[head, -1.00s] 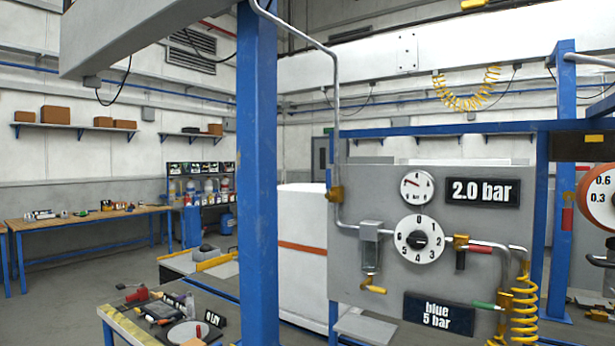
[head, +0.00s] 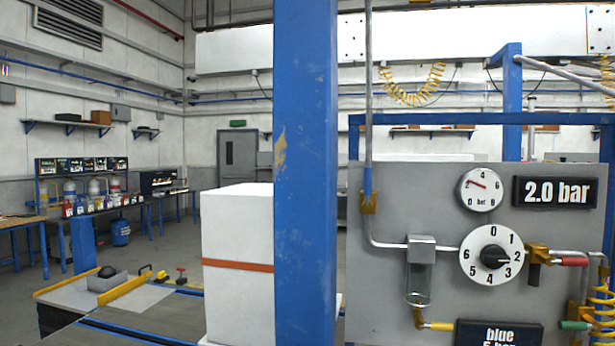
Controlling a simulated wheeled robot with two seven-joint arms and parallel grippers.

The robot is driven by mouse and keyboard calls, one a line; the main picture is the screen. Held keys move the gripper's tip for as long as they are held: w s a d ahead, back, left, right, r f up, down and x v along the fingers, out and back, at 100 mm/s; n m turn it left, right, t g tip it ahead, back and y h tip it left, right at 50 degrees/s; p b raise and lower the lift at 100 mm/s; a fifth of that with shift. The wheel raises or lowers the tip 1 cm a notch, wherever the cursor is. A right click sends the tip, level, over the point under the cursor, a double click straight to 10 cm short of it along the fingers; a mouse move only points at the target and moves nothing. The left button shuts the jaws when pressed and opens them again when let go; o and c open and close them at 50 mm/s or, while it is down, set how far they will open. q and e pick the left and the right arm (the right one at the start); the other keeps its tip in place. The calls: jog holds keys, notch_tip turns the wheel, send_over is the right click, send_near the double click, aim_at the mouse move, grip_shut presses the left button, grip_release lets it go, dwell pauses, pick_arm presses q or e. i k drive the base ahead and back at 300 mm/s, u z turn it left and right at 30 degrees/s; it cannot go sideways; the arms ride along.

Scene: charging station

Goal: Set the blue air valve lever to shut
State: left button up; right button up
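The grey panel (head: 390,290) at the right carries a sign reading "blue 5 bar" (head: 498,334), partly cut off below. On its pipe, right of the numbered dial (head: 493,256), is a brass valve (head: 537,252). A lever with a red grip (head: 572,262) extends right from it, roughly along the pipe. A dark part (head: 533,275) hangs below the valve. A round gauge (head: 482,189) and a "2.0 bar" display (head: 555,192) are above. Neither of my grippers is in view.
A blue post (head: 307,180) stands left of the panel. Behind it are a white box (head: 237,225) with an orange band and a low bench (head: 150,310). A yellow-tipped spout (head: 437,326), a green grip (head: 573,325) and a yellow coiled hose (head: 602,310) are on the panel's lower part.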

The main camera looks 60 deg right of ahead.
aim_at(368, 181)
jog(key=i, duration=0.5)
jog(key=z, duration=3)
